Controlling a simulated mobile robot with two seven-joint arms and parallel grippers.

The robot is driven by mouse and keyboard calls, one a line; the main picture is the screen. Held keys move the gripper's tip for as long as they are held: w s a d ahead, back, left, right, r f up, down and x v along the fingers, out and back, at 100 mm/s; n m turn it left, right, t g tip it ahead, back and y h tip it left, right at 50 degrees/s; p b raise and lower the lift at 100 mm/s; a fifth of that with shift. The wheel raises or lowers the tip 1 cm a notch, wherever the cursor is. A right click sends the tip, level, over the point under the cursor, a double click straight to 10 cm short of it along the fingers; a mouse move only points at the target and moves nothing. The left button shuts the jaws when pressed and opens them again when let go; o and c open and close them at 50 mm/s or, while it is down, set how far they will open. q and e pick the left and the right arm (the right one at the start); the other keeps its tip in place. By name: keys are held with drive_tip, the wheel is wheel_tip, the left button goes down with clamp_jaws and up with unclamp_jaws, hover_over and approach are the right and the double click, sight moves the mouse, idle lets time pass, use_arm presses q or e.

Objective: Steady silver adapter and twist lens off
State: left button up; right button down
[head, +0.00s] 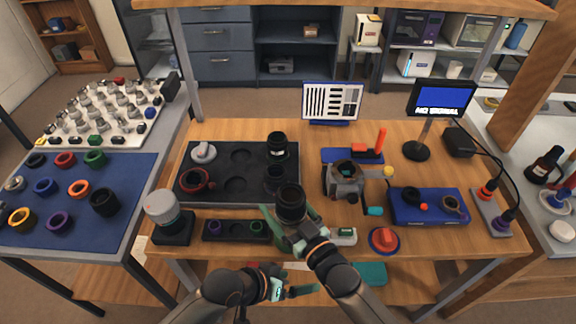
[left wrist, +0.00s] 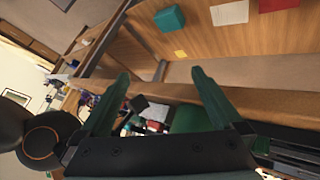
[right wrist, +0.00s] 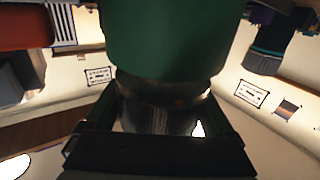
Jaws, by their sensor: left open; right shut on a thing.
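My right gripper (head: 291,222) is shut and holds an upright black lens (head: 290,200) above the front of the table. In the right wrist view, a silver band, the adapter (right wrist: 160,118), sits between the fingers of the right gripper (right wrist: 165,98). Above it rises a wide, dark green-looking barrel (right wrist: 165,40), cut off by the frame. My left gripper (head: 291,292) is low at the table's front edge, below and apart from the lens. It is open and empty in the left wrist view (left wrist: 160,74). The lens is not clearly seen there.
A black tray (head: 222,156) with lens parts stands behind left. A grey fixture (head: 345,181), a blue tray (head: 408,210) and a red button (head: 384,239) stand to the right. A slotted black holder (head: 247,238) is left of the lens. The table edge (left wrist: 225,101) crosses the left wrist view.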

use_arm(q)
drive_tip(key=a+r+m+g+y, duration=0.3)
drive_tip(key=a+g+y, duration=0.2)
drive_tip(key=a+y, duration=0.3)
wheel_tip(320, 180, up, 24)
drive_tip(key=n+t+h, duration=0.1)
drive_tip(key=n+t, duration=0.1)
drive_tip(key=n, duration=0.1)
hover_over(291, 200)
drive_tip(key=shift+w+a+f, duration=0.1)
drive_tip(key=shift+w+a, duration=0.15)
drive_tip(key=shift+a, duration=0.05)
drive_tip(key=f, duration=0.4)
drive_tip(key=w+f, duration=0.1)
drive_tip(key=f, duration=0.6)
drive_tip(key=shift+w+d+f, duration=0.3)
drive_tip(key=shift+w+d, duration=0.05)
clamp_jaws()
drive_tip(key=shift+n, duration=1.3)
